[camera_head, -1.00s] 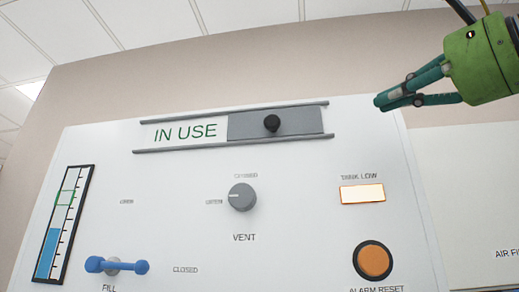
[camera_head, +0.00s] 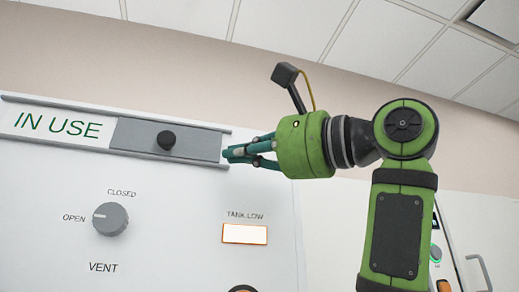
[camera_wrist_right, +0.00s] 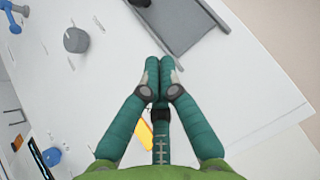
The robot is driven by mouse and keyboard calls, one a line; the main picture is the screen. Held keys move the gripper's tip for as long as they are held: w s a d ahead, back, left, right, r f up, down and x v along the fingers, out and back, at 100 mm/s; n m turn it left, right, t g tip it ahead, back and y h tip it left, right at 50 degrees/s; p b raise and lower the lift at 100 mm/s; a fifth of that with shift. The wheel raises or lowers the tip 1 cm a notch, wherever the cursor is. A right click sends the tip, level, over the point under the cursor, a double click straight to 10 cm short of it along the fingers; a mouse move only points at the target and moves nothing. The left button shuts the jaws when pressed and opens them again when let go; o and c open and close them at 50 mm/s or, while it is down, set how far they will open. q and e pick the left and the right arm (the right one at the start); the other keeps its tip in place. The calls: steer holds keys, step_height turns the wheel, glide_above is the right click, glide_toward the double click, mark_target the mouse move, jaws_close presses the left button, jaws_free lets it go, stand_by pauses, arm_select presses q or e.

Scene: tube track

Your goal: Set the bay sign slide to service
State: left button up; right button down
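The bay sign slide is a dark grey plate (camera_head: 195,146) between two rails, with a black knob (camera_head: 166,140) on it. It covers the right part of the sign, and the green words IN USE (camera_head: 58,125) show at its left. My right gripper (camera_head: 228,153) points left, its tips by the right end of the slide, right of the knob. In the right wrist view its fingers (camera_wrist_right: 160,64) are together with nothing seen between them. The slide (camera_wrist_right: 185,22) and part of the knob (camera_wrist_right: 141,2) show beyond the fingertips there; contact cannot be told. My left gripper is not in view.
The vent dial (camera_head: 110,219) is below the sign, pointing toward OPEN. A lit TANK LOW lamp (camera_head: 244,234) is below my right gripper. The blue fill handle (camera_wrist_right: 12,27) shows at the wrist view's left edge. Other equipment (camera_head: 447,245) stands at right.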

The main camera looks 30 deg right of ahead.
mark_target(180, 150)
steer(key=p+x, duration=0.1)
steer(key=x, duration=0.1)
steer(key=p+x, duration=0.1)
steer(key=shift+w+a+r, duration=0.1)
steer(key=shift+w+r, duration=0.25)
steer(key=shift+r, duration=0.05)
steer(key=a+p, duration=0.1)
steer(key=w+a+p, duration=0.1)
steer(key=a, duration=0.1)
steer(key=shift+w+r, duration=0.2)
steer(key=shift+r, duration=0.05)
steer(key=shift+a, duration=0.55)
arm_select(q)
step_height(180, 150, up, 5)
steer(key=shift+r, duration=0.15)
arm_select(e)
steer(key=shift+d, duration=0.15)
